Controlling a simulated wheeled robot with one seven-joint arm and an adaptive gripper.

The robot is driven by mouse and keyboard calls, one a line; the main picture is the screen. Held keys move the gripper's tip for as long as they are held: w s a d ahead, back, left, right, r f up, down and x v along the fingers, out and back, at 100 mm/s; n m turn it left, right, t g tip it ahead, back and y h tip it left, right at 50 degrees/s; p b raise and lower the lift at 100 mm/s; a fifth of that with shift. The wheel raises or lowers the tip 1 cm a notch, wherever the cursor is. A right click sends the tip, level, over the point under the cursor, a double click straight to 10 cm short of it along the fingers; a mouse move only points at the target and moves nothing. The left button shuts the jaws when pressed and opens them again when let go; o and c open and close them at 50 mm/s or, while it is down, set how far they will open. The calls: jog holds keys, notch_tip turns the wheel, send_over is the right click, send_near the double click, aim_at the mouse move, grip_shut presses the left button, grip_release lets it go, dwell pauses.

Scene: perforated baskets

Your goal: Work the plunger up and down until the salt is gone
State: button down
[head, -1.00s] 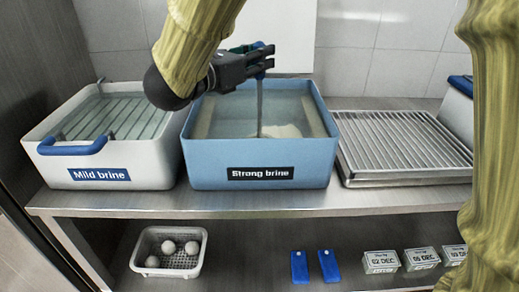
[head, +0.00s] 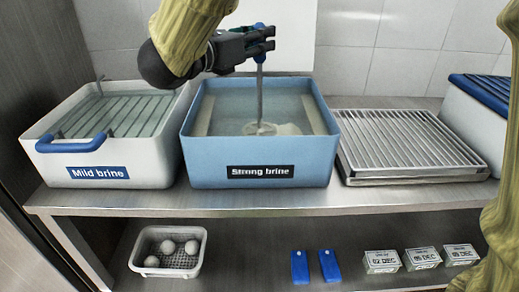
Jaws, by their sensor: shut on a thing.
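The plunger (head: 260,95) is a grey rod with a blue top, standing nearly upright in the blue tub labelled "Strong brine" (head: 215,165). My gripper (head: 268,40) is shut on the rod just below its blue top, above the tub. The plunger's perforated disc (head: 262,128) shows near the surface of the clear liquid. A pale patch of salt (head: 289,129) shows in the tub beside the disc. Part of the salt may be hidden by the disc.
A white "Mild brine" tub (head: 100,160) with a blue-handled rack stands left. Steel wire racks (head: 410,140) and a blue-lidded box (head: 470,120) stand right. A basket (head: 140,262) with white balls, blue tags (head: 299,266) and dated blocks (head: 421,258) sit on the lower shelf.

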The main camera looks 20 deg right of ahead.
aim_at(260, 23)
jog(key=shift+f+b, duration=2.4)
jog(key=shift+b, duration=0.2)
jog(key=shift+r, duration=2.8)
notch_tip(260, 23, down, 6)
jog(key=b, duration=0.6)
jog(key=shift+r, duration=0.2)
jog(key=shift+r+p, duration=0.65)
jog(key=shift+r, duration=2.3)
jog(key=shift+r+p, duration=1.15)
jog(key=shift+r, duration=1.45)
jog(key=shift+r+p, duration=0.6)
jog(key=shift+r, duration=2.3)
